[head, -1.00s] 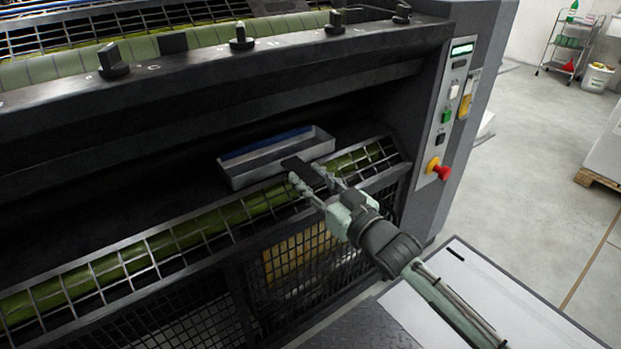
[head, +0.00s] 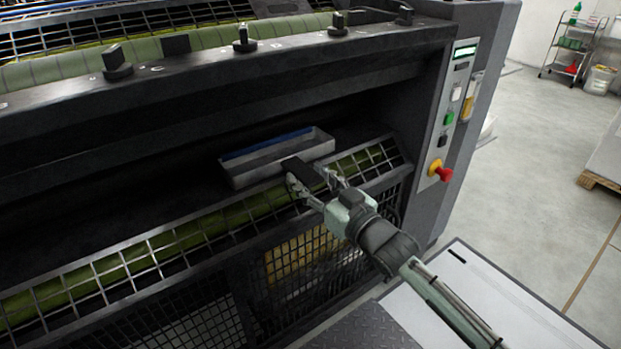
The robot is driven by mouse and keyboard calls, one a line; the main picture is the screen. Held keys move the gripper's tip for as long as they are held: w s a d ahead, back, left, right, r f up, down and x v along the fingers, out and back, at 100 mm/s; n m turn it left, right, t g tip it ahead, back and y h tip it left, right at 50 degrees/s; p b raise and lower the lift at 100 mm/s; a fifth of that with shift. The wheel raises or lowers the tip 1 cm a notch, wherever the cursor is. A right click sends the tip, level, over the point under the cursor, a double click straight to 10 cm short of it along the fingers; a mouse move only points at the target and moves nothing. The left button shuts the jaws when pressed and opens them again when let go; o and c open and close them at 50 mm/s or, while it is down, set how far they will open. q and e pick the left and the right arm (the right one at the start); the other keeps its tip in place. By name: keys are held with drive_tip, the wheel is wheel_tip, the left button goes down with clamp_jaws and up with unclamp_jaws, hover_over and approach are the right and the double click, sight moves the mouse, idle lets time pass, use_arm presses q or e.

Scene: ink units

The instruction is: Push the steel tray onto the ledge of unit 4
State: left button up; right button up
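The steel tray (head: 262,174) is a shallow grey open box in the dark recess of the printing unit (head: 215,62), just behind the barred roller guard. A blue strip (head: 268,142) shows along its far inner side. A black block (head: 303,173) sticks out at its near wall, towards the right. My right gripper (head: 312,182) has one finger on each side of this block and appears to grip it. The tray's underside and its contact with the dark ledge (head: 150,200) are hidden. No unit number is readable. My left gripper is not in view.
The barred guard (head: 160,248) over a green roller runs below the recess. A control panel (head: 450,115) with a red stop knob (head: 443,172) stands right of it. A white-topped surface (head: 480,295) lies at lower right. Open floor, a cart (head: 573,45) and a pallet are farther right.

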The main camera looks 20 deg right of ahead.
drive_tip(key=shift+o, duration=0.8)
drive_tip(key=shift+f, duration=0.1)
drive_tip(key=shift+s+d, duration=0.1)
drive_tip(key=shift+s, duration=0.1)
drive_tip(key=p+v, duration=0.4)
drive_tip(key=v, duration=1.8)
drive_tip(key=shift+s+r, duration=0.25)
drive_tip(key=shift+s, duration=0.05)
drive_tip(key=shift+d, duration=0.1)
